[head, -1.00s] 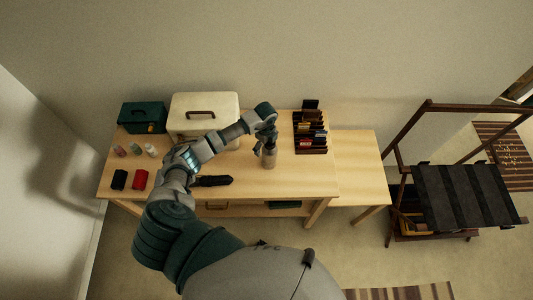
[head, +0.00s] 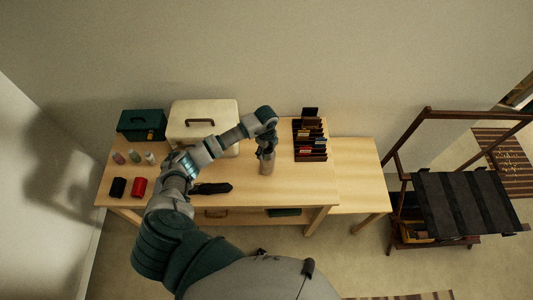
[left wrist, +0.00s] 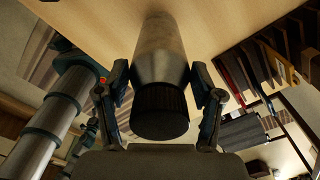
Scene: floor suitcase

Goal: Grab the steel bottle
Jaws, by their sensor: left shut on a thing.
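The steel bottle (head: 267,165) stands upright on the wooden table, to the left of the dark rack. My left gripper (head: 266,150) reaches down over its top from above and is shut on it. In the left wrist view the bottle (left wrist: 161,60) lies between the two fingers of my left gripper (left wrist: 162,92), with its black cap (left wrist: 160,111) toward the palm. The fingers touch the bottle on both sides near the cap. I cannot tell whether its base is on the table. My right gripper is not in view.
The wooden table (head: 300,185) holds a dark rack (head: 310,140), a cream case (head: 203,112), a green box (head: 141,125), several small bottles (head: 134,156), a red item (head: 139,187) and a black folded item (head: 211,188). A luggage stand (head: 465,205) is at right.

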